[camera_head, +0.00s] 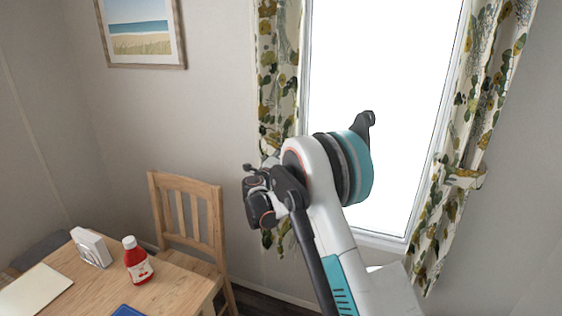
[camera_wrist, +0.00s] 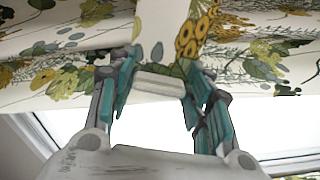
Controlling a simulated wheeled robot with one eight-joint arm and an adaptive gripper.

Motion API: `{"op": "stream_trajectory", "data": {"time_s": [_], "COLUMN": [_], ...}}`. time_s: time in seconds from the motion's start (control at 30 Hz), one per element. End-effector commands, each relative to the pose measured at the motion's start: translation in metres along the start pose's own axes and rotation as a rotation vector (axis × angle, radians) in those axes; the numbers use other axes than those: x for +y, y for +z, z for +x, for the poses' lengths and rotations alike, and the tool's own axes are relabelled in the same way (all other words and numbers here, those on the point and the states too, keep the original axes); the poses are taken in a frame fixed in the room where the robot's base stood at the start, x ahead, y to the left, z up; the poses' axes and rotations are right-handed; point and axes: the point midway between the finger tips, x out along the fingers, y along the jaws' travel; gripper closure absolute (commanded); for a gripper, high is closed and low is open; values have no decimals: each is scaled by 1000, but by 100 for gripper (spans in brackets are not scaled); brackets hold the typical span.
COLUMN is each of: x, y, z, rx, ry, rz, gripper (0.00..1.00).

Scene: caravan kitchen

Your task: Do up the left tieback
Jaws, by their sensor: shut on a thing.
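The left curtain (camera_head: 278,70), cream with a green and ochre leaf print, hangs at the left side of the window. My gripper (camera_head: 258,185) is in front of its lower part and hides some of it. In the wrist view my gripper (camera_wrist: 160,68) is shut on a strip of the same print, which looks like the left tieback (camera_wrist: 158,28). The strip runs between the fingers, with the curtain cloth (camera_wrist: 65,65) behind and to both sides. Where the strip's end lies, and any fastening, cannot be made out. In the head view the tieback is hidden by my arm.
The right curtain (camera_head: 490,85) is gathered by its own tieback (camera_head: 465,178). A wooden chair (camera_head: 190,215) and a table (camera_head: 180,289) with a red bottle (camera_head: 137,262) and a white napkin holder (camera_head: 92,247) stand at the lower left. A picture (camera_head: 142,30) hangs above.

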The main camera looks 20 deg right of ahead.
Motion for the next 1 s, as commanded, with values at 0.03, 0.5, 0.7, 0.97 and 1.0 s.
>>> {"op": "stream_trajectory", "data": {"time_s": [0.03,0.5,0.7,0.97,1.0], "x": [-3,-14,-15,-15,-15], "y": [0,2,2,2,2], "z": [0,0,0,0,0], "rx": [0,-3,-3,-3,-3], "ry": [0,-8,-9,-9,-9], "rz": [-28,-179,-186,-185,-185], "gripper": [97,97,97,47,38]}}
